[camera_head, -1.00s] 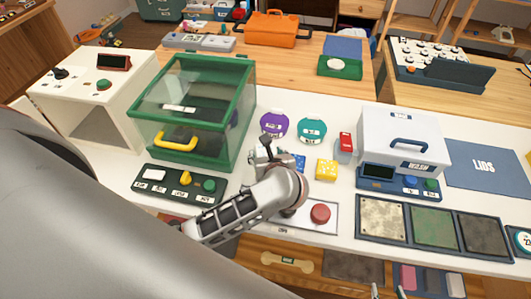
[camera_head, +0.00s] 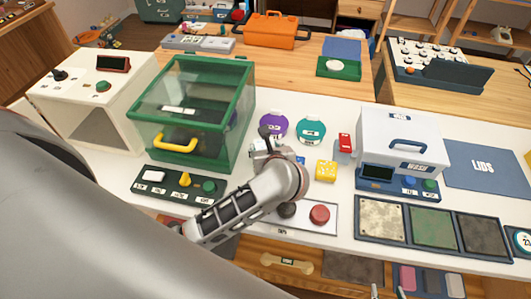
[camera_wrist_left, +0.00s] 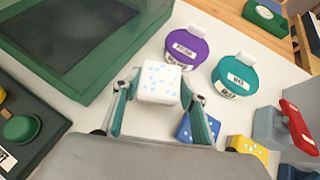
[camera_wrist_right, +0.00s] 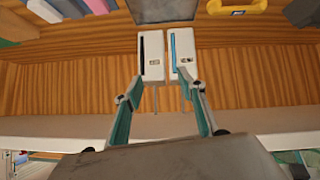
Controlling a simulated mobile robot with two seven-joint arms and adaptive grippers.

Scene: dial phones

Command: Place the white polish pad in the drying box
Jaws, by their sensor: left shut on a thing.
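The white polish pad (camera_wrist_left: 159,82), a white block with light blue dots, is held between the fingers of my left gripper (camera_wrist_left: 157,92), above the white table. The green-framed clear box (camera_head: 195,115) with a yellow handle (camera_head: 177,143) looks like the drying box. It stands left of my left gripper, and its frame (camera_wrist_left: 112,84) fills the upper left of the left wrist view. My right gripper (camera_wrist_right: 163,108) is open and empty, near two white slotted pieces (camera_wrist_right: 165,57) by a wooden drawer.
Purple (camera_head: 274,126) and teal (camera_head: 311,130) round containers stand beyond my left gripper. A blue block (camera_wrist_left: 197,128) and a yellow block (camera_head: 326,170) lie to its right. A white WASH box (camera_head: 402,140) is farther right. A control panel (camera_head: 180,185) lies before the green box.

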